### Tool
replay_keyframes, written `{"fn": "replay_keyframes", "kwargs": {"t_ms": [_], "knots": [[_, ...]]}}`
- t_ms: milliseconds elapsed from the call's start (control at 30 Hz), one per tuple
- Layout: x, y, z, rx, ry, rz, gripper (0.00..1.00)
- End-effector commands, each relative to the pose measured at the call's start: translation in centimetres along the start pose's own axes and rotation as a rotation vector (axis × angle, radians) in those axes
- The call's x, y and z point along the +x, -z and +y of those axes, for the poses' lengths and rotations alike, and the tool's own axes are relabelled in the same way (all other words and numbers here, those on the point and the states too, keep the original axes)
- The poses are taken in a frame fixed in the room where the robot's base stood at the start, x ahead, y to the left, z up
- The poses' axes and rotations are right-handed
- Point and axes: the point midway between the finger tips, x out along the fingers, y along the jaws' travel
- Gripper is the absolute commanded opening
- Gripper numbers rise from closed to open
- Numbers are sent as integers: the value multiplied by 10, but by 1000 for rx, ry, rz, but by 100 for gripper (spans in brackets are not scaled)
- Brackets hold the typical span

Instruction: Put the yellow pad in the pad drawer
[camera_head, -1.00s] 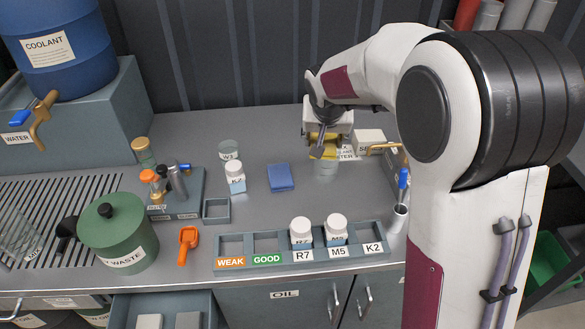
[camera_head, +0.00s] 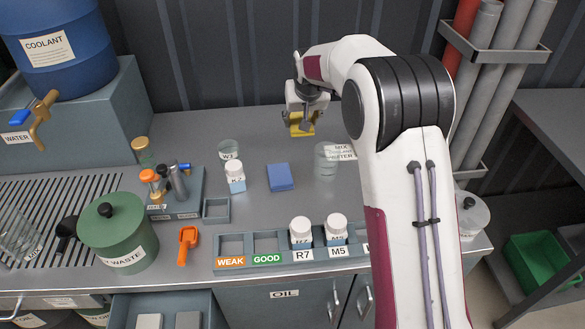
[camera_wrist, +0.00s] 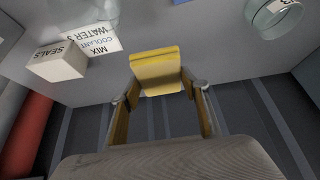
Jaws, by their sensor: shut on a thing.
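The yellow pad (camera_head: 301,121) is held in my gripper (camera_head: 303,117) above the back middle of the counter. In the wrist view the pad (camera_wrist: 157,70) sits between the two fingertips of my gripper (camera_wrist: 161,90), which is shut on it. An open drawer (camera_head: 203,303) shows at the bottom left below the counter edge, with two flat pale blocks in it. No label on it is readable. My gripper is far behind and right of this drawer.
A blue pad (camera_head: 280,177) lies mid-counter, with a beaker (camera_head: 326,160) to its right. A labelled rack (camera_head: 240,260) with white-capped bottles lines the front. A green waste pot (camera_head: 117,236) and orange scoop (camera_head: 188,243) stand left. A seals box (camera_wrist: 58,61) is near the wall.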

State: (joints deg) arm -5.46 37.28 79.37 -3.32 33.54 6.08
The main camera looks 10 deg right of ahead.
Motion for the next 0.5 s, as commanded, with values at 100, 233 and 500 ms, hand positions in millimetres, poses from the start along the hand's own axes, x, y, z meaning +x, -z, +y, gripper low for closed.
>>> {"fn": "replay_keyframes", "kwargs": {"t_ms": [100,233,500], "knots": [[0,0,0,0,0,0,30],[0,0,0,0,0,0,30],[10,-7,0,-1,0,-3,30]]}}
